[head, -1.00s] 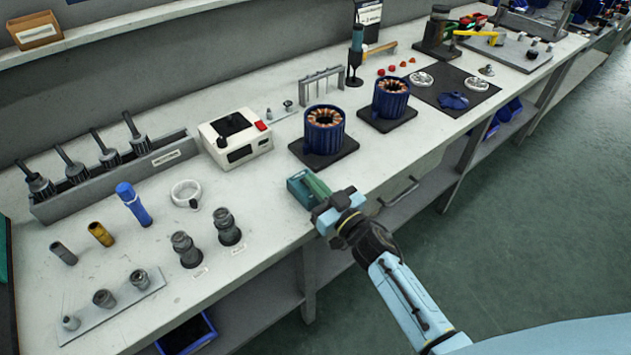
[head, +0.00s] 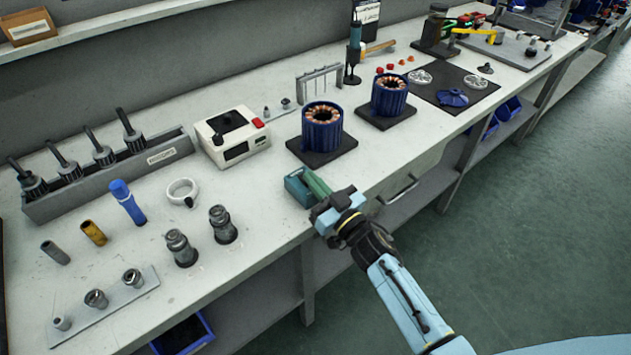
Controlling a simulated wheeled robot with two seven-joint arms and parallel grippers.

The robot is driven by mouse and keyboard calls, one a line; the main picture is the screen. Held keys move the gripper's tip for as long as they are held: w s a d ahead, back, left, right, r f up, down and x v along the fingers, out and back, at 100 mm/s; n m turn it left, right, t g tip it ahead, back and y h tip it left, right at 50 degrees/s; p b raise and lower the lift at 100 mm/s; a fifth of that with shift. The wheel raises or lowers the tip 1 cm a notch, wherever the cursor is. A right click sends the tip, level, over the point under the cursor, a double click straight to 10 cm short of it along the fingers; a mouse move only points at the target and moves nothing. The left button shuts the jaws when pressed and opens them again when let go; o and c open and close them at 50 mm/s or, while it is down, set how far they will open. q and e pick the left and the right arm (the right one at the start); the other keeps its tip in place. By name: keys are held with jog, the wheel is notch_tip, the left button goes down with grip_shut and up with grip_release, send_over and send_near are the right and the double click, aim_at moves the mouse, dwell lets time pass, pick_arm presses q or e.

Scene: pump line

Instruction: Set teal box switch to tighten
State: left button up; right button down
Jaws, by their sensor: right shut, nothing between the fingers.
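The teal box (head: 297,187) sits at the front edge of the bench, below the nearer blue stator. My right gripper (head: 318,186) reaches over it from the lower right, its green fingers shut with nothing between them. The fingertips are at the box's upper right side. The fingers and wrist cover much of the box, and its switch is hidden from view. I cannot tell whether the fingers touch it. My left gripper is not in view.
Two blue stators (head: 322,127) stand on black pads behind the box. A white device (head: 234,136) with a red button is to the left. Dark fittings (head: 181,247) stand nearer on the left. The bench top (head: 262,215) is bare just left of the box.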

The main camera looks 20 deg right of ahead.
jog(key=r+p, duration=0.3)
jog(key=shift+s+d+r, duration=0.2)
jog(key=shift+s+r, duration=0.1)
jog(key=shift+r, duration=0.1)
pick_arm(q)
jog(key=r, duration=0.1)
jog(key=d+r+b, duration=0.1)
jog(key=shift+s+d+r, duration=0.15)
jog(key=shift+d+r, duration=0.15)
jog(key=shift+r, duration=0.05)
pick_arm(e)
jog(key=s+d+f, duration=0.3)
jog(key=s+f, duration=0.2)
jog(key=s, duration=0.3)
jog(key=shift+d+f, duration=0.2)
jog(key=shift+f, duration=0.2)
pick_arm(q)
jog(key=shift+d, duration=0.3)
